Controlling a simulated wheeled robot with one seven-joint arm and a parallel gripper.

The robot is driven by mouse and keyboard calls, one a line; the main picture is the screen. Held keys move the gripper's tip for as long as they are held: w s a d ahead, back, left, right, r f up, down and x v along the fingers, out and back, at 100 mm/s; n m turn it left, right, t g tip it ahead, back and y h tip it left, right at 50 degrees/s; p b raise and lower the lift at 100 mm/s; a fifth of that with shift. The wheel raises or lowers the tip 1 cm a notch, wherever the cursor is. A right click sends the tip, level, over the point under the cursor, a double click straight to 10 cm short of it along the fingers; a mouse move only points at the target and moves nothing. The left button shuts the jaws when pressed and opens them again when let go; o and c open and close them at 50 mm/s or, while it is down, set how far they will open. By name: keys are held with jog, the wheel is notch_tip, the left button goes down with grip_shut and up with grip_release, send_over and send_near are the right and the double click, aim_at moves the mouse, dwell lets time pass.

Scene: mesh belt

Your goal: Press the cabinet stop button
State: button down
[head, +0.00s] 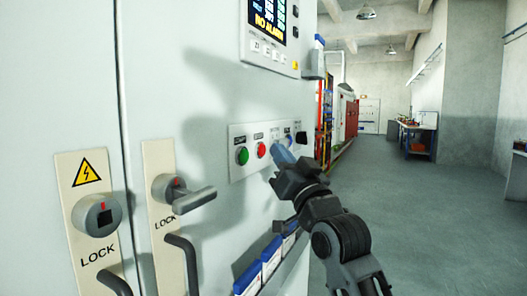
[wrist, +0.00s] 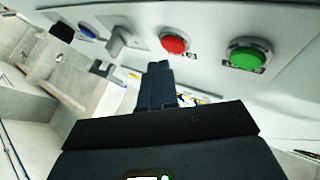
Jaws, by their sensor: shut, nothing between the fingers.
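The cabinet stop button appears to be the red round button (head: 262,150) on a light panel on the cabinet front. It sits just right of a green button (head: 242,156). In the wrist view the red button (wrist: 174,43) lies left of the green one (wrist: 249,54), above my fingertips. My gripper (head: 282,154) is shut and empty, close in front of the panel and to the right of the red button. In the wrist view my shut fingers (wrist: 158,72) point toward the panel, with a visible gap in the picture below the red button. The button labels are too small to read surely.
The panel also carries a selector switch (wrist: 122,40), a blue button (wrist: 87,31) and a black knob (head: 301,138). Lock handles (head: 190,198) stick out from the cabinet at left. Blue-and-white boxes (head: 270,258) stand below the panel. The floor (head: 420,200) to the right is clear.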

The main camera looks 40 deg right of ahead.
jog(key=shift+w+a, duration=0.1)
jog(key=shift+w, duration=0.05)
dwell(0.6)
jog(key=shift+w, duration=0.3)
jog(key=shift+w+a+p, duration=0.25)
jog(key=shift+w+p, duration=0.15)
dwell(0.8)
jog(key=shift+s, duration=0.1)
jog(key=shift+s+d+b, duration=0.35)
jog(key=shift+s+b, duration=0.05)
jog(key=shift+s, duration=0.35)
jog(key=s, duration=0.1)
jog(key=s+d+b, duration=0.1)
jog(key=s, duration=0.1)
jog(key=s+b, duration=0.1)
jog(key=shift+s+d, duration=0.35)
